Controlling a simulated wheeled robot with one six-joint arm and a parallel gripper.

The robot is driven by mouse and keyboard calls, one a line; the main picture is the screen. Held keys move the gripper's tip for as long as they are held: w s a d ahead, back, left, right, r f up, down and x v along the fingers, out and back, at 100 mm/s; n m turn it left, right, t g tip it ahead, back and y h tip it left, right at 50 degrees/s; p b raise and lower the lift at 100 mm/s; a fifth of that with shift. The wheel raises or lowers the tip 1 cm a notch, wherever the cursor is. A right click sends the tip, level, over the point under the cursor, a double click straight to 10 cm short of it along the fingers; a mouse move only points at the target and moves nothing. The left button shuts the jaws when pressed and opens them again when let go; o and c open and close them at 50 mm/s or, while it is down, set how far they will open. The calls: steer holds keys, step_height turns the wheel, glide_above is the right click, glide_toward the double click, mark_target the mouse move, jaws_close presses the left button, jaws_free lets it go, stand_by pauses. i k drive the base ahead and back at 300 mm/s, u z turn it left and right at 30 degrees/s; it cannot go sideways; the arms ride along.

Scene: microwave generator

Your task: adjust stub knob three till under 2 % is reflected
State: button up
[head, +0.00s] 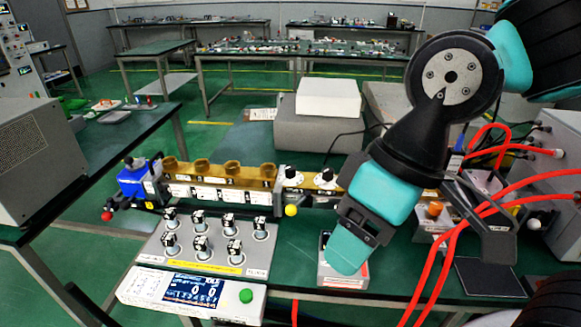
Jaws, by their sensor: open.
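A brass waveguide (310,181) runs along the bench. Two black knobs on white dials, a left one (292,177) and a right one (325,177), stand on its right section. The waveguide beyond them is hidden behind my arm, so I cannot tell whether a third dial knob is there. A readout screen (196,291) on the front box shows large digits that look like zeros; its small text is unreadable. My gripper (420,248) is open, in front of the waveguide's right part and right of the visible dial knobs. I see nothing held in it.
A green button (246,296) is on the screen box. Red cables (450,245) loop close to my gripper from a grey unit (560,165) at right.

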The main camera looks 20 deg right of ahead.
mark_target(289, 169)
steer(key=z, duration=0.25)
steer(key=k, duration=0.35)
steer(key=u, duration=0.95)
steer(key=i, duration=1.1)
steer(key=z, duration=0.7)
